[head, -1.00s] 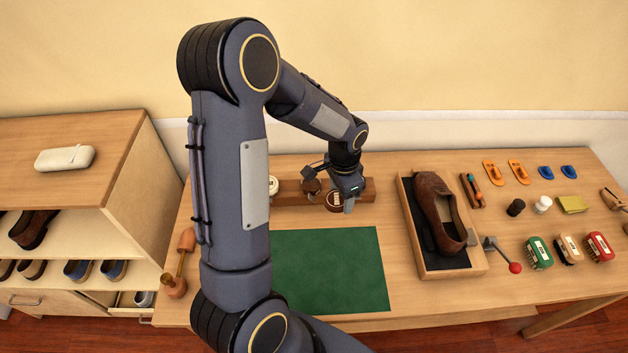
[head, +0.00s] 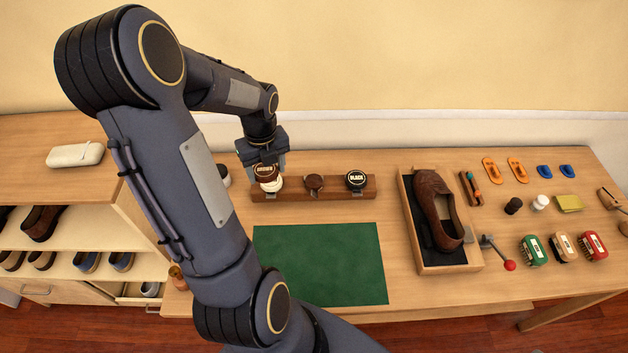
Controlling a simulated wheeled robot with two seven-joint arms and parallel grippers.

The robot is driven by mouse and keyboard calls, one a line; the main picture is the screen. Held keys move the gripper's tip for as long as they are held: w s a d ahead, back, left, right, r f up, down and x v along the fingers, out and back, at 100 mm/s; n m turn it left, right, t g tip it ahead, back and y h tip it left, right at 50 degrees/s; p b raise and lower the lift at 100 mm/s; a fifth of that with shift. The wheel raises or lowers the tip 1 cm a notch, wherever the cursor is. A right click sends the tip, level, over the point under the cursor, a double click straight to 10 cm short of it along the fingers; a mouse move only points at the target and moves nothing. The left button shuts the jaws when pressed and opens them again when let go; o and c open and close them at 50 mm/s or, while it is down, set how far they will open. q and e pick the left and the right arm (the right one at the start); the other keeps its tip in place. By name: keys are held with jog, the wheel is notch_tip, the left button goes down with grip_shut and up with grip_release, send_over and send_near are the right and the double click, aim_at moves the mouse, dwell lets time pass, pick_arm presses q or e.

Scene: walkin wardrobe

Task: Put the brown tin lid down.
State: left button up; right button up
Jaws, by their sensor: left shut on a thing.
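The brown tin lid (head: 264,169), dark with pale lettering on top, is held by my left gripper (head: 268,163) at the left end of the wooden tin rack (head: 335,192). My left gripper is shut on it. In the picture the lid overlaps a white tin (head: 271,185) on the rack; I cannot tell whether they touch. A dark brown tin (head: 314,182) sits at the middle of the rack, with no lettering visible. A tin with a black labelled lid (head: 356,179) stands at the right. My right gripper is not in view.
A green mat (head: 320,264) lies clear in front of the rack. A shoe (head: 437,212) in a tray (head: 451,265) stands to the right, with brushes and small bottles beyond. A partly hidden white item (head: 224,174) is left of the gripper.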

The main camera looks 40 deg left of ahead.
pick_arm(q)
jog(key=b, duration=0.3)
send_over(316, 183)
jog(key=s+a, duration=0.2)
jog(key=s, duration=0.2)
notch_tip(316, 183, down, 5)
jog(key=w+f+b, duration=0.1)
jog(key=w+d+f, duration=0.1)
jog(key=f+b, duration=0.1)
jog(key=shift+w+d+f+b, duration=0.25)
jog(key=shift+w+f+b, duration=0.05)
jog(key=shift+w+f, duration=0.1)
jog(key=shift+w+d+f, duration=0.1)
jog(key=shift+w+f, duration=0.15)
jog(key=shift+w, duration=0.05)
jog(key=f+b, duration=0.3)
jog(key=shift+w+d+f, duration=0.1)
jog(key=shift+w+f, duration=0.2)
jog(key=shift+w, duration=0.05)
jog(key=shift+r, duration=0.2)
jog(key=o, duration=0.9)
jog(key=shift+o, duration=0.2)
jog(key=shift+f, duration=0.15)
